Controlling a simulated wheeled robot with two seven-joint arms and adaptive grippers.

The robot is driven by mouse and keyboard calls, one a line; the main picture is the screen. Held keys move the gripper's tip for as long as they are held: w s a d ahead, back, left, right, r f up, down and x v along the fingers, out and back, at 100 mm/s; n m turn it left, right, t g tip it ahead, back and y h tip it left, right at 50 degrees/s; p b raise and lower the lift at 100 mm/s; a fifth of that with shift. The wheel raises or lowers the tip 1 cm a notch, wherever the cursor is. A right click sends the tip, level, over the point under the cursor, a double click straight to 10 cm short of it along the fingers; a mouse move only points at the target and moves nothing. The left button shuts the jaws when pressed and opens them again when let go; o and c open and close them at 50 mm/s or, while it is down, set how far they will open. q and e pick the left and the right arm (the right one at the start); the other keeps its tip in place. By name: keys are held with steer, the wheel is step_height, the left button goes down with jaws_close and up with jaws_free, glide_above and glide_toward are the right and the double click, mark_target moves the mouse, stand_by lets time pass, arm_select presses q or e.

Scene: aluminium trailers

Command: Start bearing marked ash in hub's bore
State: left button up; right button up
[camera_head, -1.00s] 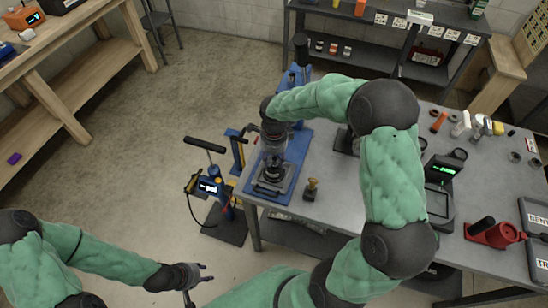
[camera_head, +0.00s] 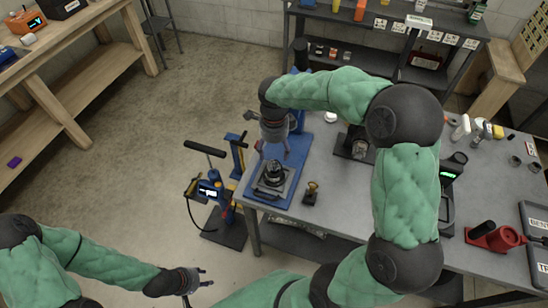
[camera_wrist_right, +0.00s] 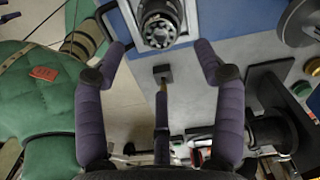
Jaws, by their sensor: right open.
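A dark round stack (camera_head: 274,172), which looks like the hub with a ring in or on its top, stands upright on a grey plate on the blue press base (camera_head: 268,199). It also shows at the top of the right wrist view (camera_wrist_right: 160,22), cut by the frame edge. No ash mark is readable, and I cannot tell how deep the ring sits. My right gripper (camera_head: 284,151) is open and empty, above and behind the stack, apart from it; its spread fingers show in the wrist view (camera_wrist_right: 160,52). My left gripper (camera_head: 205,277) is open and empty, low over the floor.
A blue pump with a display (camera_head: 210,191) stands on the floor left of the table. A red tool (camera_head: 495,236) and a dark tray (camera_head: 535,225) lie at the table's right. The table's middle front is clear.

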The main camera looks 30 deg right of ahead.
steer(key=shift+r, duration=2.25)
steer(key=shift+s, duration=0.1)
